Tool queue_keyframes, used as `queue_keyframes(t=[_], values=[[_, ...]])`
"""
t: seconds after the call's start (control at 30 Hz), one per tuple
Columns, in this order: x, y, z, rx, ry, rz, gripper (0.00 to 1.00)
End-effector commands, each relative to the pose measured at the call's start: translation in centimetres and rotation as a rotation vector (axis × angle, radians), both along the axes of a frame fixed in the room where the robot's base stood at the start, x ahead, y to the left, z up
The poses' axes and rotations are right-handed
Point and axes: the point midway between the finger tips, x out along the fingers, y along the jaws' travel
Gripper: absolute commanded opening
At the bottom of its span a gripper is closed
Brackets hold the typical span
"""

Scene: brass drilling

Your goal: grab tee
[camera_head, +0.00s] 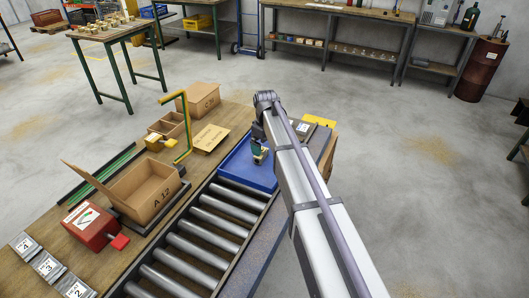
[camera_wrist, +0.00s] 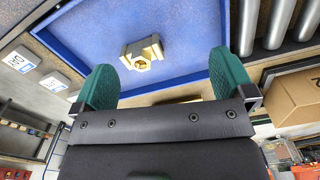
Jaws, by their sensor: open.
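The tee (camera_wrist: 142,53) is a small brass fitting with a hexagonal opening. In the wrist view it lies on the blue tray (camera_wrist: 195,20), between and beyond my fingertips, touching neither. My gripper (camera_wrist: 160,80) is open, with its two green fingers spread wide and nothing between them. In the head view my gripper (camera_head: 259,152) hangs over the blue tray (camera_head: 240,172) at the end of the roller conveyor. The tee cannot be made out in the head view. A second brass-coloured piece shows partly behind the gripper body in the wrist view.
Rollers (camera_head: 200,235) run up to the tray. An open cardboard box (camera_head: 150,190) marked A 12, a red box (camera_head: 90,225) and a yellow upright frame (camera_head: 185,130) stand left of it. Number plates (camera_head: 48,267) lie at the near left.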

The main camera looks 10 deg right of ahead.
Motion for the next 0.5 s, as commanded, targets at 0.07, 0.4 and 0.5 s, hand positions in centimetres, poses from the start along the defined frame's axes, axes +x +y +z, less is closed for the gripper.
queue_keyframes(t=[0.07, 0.4, 0.5], values=[[6.5, 0.0, -0.6, 0.001, 0.001, 0.122, 1.00], [7.9, 0.0, -3.3, 0.001, 0.000, 0.207, 1.00], [7.9, 0.0, -5.5, 0.001, 0.000, 0.206, 1.00]])
